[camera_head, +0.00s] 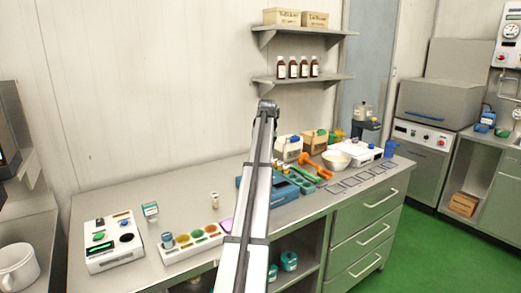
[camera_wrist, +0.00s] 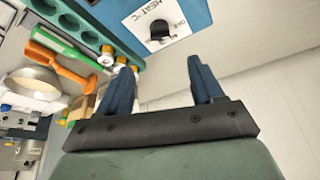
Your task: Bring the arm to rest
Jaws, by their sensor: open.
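My gripper (camera_wrist: 161,66) shows in the wrist view with its two blue fingers spread apart and nothing between them. Beyond the fingers is a blue unit (camera_wrist: 205,12) with a white panel marked HEAT °C and a black knob (camera_wrist: 160,29). The fingers appear clear of it. In the head view my arm rises from the bottom edge over the front of the bench, its dark upper end before the wall. The gripper cannot be made out there.
The grey bench (camera_head: 135,213) carries a white button box (camera_head: 113,243), a tray of coloured cups (camera_head: 190,241), a white bowl (camera_head: 336,160) and orange and green tools. Shelves with bottles (camera_head: 293,70) hang above. Bare bench top lies at the left, behind the cup tray.

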